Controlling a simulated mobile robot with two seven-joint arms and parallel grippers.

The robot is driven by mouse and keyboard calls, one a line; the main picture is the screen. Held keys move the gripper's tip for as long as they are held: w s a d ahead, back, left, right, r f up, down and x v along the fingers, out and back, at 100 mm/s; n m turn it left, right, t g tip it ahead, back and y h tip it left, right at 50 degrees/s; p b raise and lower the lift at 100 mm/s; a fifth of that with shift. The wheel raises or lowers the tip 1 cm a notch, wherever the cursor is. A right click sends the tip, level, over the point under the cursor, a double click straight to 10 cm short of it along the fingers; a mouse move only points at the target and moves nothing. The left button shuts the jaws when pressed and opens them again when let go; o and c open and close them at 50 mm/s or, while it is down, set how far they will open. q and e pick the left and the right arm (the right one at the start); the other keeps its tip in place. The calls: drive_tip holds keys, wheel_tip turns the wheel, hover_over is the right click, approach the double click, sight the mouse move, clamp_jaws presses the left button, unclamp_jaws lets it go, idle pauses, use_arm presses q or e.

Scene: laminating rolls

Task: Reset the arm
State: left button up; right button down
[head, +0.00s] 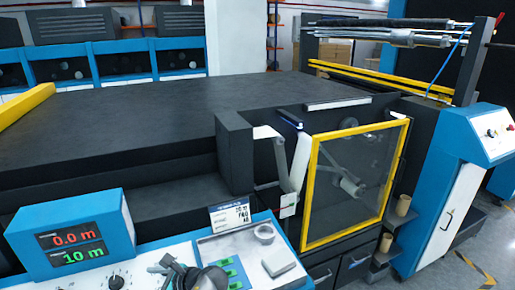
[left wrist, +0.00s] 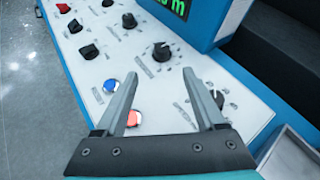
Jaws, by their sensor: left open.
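My left gripper (left wrist: 161,76) is open and empty in the left wrist view, its two fingers spread above the white control panel (left wrist: 180,90). A blue button (left wrist: 111,86) and a lit red button (left wrist: 133,118) show close to the left finger. A black dial (left wrist: 217,98) is beside the right finger. In the head view part of my left arm and gripper (head: 168,266) shows at the bottom edge, over the panel; its fingertips are hard to make out there. My right gripper is not in view.
A blue display box (head: 72,234) reads 0.0 m and 10 m. Grey floor (left wrist: 30,110) is clear beside the panel.

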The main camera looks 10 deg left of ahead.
use_arm(q)
drive_tip(key=s+f+n+h, duration=0.1)
drive_tip(key=s, duration=0.1)
drive_tip(key=s+d+f+n+h, duration=0.1)
drive_tip(key=s+n, duration=0.1)
drive_tip(key=s+d+f+n, duration=0.1)
drive_tip(key=s+n, duration=0.1)
drive_tip(key=shift+s+f+h, duration=0.2)
drive_tip(key=shift+f+h, duration=0.05)
drive_tip(key=shift+h, duration=0.15)
drive_tip(key=s+d+r+n+t+h, duration=0.1)
drive_tip(key=s+d+r+n+h, duration=0.35)
drive_tip(key=s+d, duration=0.35)
drive_tip(key=s+d+r+n+t+h, duration=0.1)
drive_tip(key=s+d+r+n+h, duration=0.2)
drive_tip(key=s+d+n+h, duration=0.45)
wheel_tip(320, 180, down, 32)
drive_tip(key=s+d+m+g+y+b, duration=0.1)
drive_tip(key=s+m+y+b, duration=0.15)
drive_tip(key=b, duration=0.75)
drive_tip(key=s+a+f+b, duration=0.1)
drive_tip(key=s+f+b, duration=0.4)
drive_tip(key=s+f, duration=0.3)
drive_tip(key=s+a+f+g+b, duration=0.1)
drive_tip(key=s+f+b, duration=0.4)
drive_tip(key=f, duration=1.1)
drive_tip(key=s, duration=0.3)
drive_tip(key=shift+a+f+g+h, duration=0.25)
drive_tip(key=shift+a+g+h, duration=0.05)
drive_tip(key=shift+h, duration=0.05)
